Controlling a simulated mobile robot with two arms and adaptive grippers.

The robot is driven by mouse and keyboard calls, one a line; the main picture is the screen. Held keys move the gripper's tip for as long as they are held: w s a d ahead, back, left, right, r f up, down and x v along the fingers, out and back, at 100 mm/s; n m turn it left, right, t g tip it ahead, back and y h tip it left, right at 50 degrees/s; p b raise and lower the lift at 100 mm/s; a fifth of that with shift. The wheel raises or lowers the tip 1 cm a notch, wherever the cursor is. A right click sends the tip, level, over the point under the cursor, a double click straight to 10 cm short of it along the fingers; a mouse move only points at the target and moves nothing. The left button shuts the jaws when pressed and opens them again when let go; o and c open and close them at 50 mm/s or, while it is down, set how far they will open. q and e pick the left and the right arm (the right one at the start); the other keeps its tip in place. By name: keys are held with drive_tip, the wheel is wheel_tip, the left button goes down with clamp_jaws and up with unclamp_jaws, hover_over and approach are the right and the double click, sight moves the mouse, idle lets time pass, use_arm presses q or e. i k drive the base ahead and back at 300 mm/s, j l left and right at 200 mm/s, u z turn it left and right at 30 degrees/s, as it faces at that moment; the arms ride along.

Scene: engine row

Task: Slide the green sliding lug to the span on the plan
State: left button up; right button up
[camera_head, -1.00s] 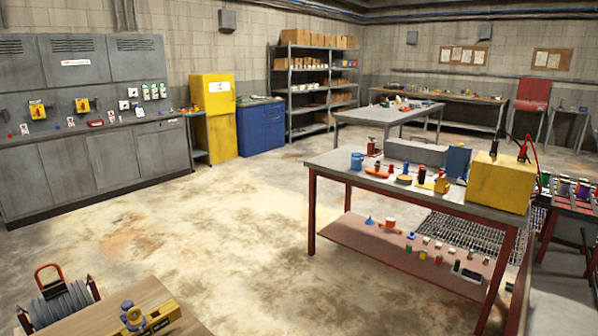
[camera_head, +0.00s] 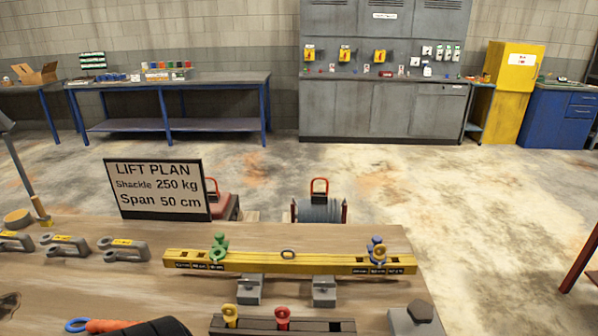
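A yellow spreader beam (camera_head: 320,263) lies across two grey blocks on the wooden bench. The green sliding lug (camera_head: 219,250) sits on the beam's left part, above a row of small dark labels (camera_head: 200,266) too small to read surely. A blue lug (camera_head: 377,250) sits near the right end, above similar labels (camera_head: 385,271). A small ring (camera_head: 288,254) stands at the beam's middle. The plan sign (camera_head: 157,190) behind the beam reads "LIFT PLAN, Shackle 250 kg, Span 50 cm". Neither of my grippers shows.
Several grey shackles with yellow tags (camera_head: 124,249) lie on the bench at left. A dark rail (camera_head: 300,327) with yellow and red eye bolts is in front of the beam. A grey hexagonal piece (camera_head: 420,312) is at front right. An orange-handled item (camera_head: 108,326) lies at front left.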

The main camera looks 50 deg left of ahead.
sight(219, 245)
drive_tip(key=u, duration=2.15)
drive_tip(key=k+j, duration=0.05)
drive_tip(key=j, duration=0.05)
